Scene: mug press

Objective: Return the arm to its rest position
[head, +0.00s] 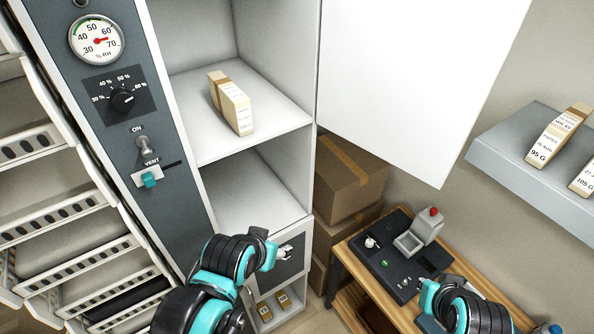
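My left arm comes in from the bottom, and its gripper (268,250) is in front of the cabinet's lower part, by a dark panel (291,254). I cannot tell whether it touches the panel or whether its fingers are apart. My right arm is at the bottom right, with its gripper (428,296) at the front edge of the wooden table (357,278), near the black device (385,262). Its fingers are too small and partly hidden to judge. I see nothing held in either gripper.
The cabinet's white door (415,75) stands open. A control panel (125,100) is at left, beside drying racks (50,215). Boxes (348,180) stand behind the table. A wall shelf (520,165) holds packets (556,137).

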